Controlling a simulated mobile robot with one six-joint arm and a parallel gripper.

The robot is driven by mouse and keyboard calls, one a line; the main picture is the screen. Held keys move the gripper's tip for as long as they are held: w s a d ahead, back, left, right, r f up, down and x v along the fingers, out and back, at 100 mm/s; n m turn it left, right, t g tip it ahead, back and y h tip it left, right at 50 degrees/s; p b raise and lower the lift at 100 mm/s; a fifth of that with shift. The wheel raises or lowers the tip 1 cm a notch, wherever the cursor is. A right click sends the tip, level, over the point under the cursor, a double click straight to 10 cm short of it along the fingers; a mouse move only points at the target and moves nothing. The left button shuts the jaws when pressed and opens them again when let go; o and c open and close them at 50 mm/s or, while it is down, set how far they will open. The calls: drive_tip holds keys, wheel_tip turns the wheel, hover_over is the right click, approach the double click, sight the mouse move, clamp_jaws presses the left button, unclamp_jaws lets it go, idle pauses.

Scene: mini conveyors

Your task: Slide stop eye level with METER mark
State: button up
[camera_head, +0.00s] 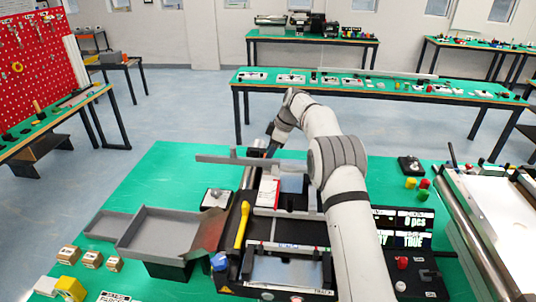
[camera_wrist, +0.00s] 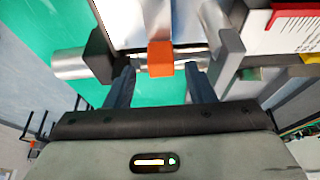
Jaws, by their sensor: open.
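In the wrist view my gripper (camera_wrist: 161,74) is open, with one dark blue finger on each side of an orange block (camera_wrist: 160,58). The block sits at the end of a pale, shiny conveyor surface. I cannot tell whether the fingers touch anything. A grey metal bracket (camera_wrist: 228,48) stands just right of the right finger. A white scale strip with a red edge (camera_wrist: 295,32) lies beyond it at the upper right; it also shows in the head view (camera_head: 269,192). Its METER mark is not readable, and I cannot tell which part is the stop eye.
The mini conveyor (camera_head: 290,230) stands on a green table (camera_head: 165,175). A display (camera_head: 410,222) stands right of my arm. A long grey bar (camera_head: 240,160) crosses the far end.

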drive_tip(key=shift+p+x, duration=0.35)
drive_tip(key=shift+x, duration=1.2)
drive_tip(key=shift+s, duration=0.1)
drive_tip(key=shift+c, duration=0.3)
clamp_jaws()
